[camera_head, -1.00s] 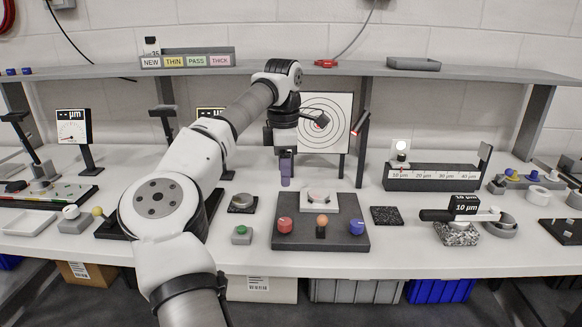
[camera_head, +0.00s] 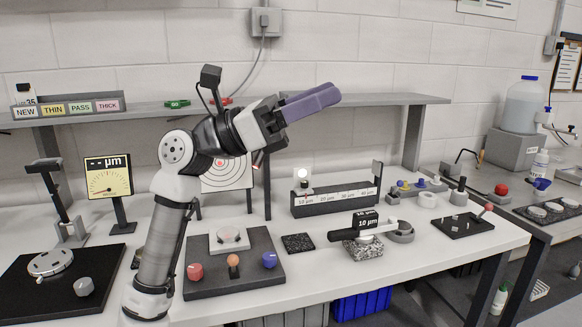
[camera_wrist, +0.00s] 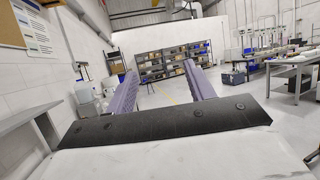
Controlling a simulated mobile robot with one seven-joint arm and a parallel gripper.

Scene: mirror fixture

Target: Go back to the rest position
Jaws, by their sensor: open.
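My gripper (camera_head: 309,102) is raised above the workbench, at about shelf height, with its purple fingers pointing right. The two fingers overlap in the head view. In the wrist view my gripper (camera_wrist: 160,93) has its purple fingers wide apart with nothing between them. Beyond them the room shows. Below on the bench, the dark mirror fixture (camera_head: 215,287) carries a red knob (camera_head: 195,272), an orange ball (camera_head: 233,260), a blue knob (camera_head: 269,260) and a pale block with a round disc (camera_head: 229,238). My arm hides part of the bench to its left.
A long shelf (camera_head: 375,101) runs behind my arm along the wall. A target board (camera_head: 222,178) and a scale block (camera_head: 335,199) stand at the bench's back. A black gauge (camera_head: 362,226) sits to the right. A clear aisle shows ahead in the wrist view.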

